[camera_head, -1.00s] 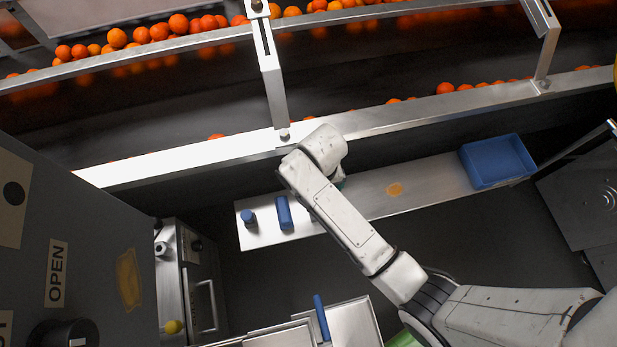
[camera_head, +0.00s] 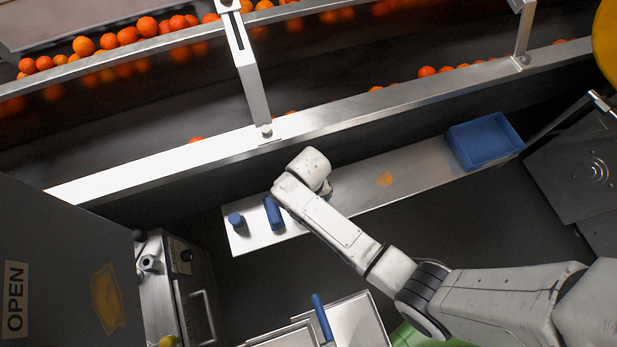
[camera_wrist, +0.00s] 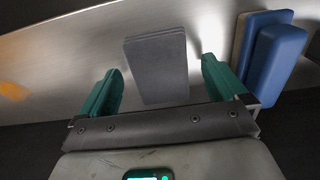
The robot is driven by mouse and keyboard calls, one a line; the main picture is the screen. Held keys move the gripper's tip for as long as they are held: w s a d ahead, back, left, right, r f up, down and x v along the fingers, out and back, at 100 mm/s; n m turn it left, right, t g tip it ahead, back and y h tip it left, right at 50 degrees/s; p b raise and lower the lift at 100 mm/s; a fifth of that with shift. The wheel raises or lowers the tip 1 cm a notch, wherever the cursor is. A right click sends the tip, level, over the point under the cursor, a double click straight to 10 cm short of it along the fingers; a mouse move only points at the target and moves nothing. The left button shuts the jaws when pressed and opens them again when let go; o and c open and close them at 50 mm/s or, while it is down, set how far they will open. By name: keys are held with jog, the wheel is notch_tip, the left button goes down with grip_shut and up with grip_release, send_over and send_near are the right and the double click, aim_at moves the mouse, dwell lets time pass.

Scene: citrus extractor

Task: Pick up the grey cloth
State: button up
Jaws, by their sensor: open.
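The grey cloth (camera_wrist: 158,68) is a flat, folded rectangle on the metal shelf in the wrist view. My gripper (camera_wrist: 160,85) is open, with one green finger on each side of the cloth's near part in the picture. I cannot tell whether the fingers touch the cloth or the shelf.
A blue block (camera_wrist: 270,60) lies just right of the right finger; it also shows in the head view (camera_head: 273,213) beside a small blue round item (camera_head: 236,220). An orange stain (camera_head: 384,179) and a blue tray (camera_head: 484,142) are further right on the shelf (camera_head: 425,175).

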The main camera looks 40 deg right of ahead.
jog(key=c, duration=1.1)
jog(key=shift+c, duration=0.2)
jog(key=shift+r, duration=0.6)
notch_tip(320, 180, up, 2)
jog(key=shift+r+p, duration=0.25)
jog(key=shift+p, duration=0.45)
jog(key=s+d+r+p, duration=0.3)
jog(key=s+r, duration=0.6)
jog(key=s, duration=0.4)
jog(key=shift+s+r, duration=0.15)
jog(key=shift+s, duration=0.2)
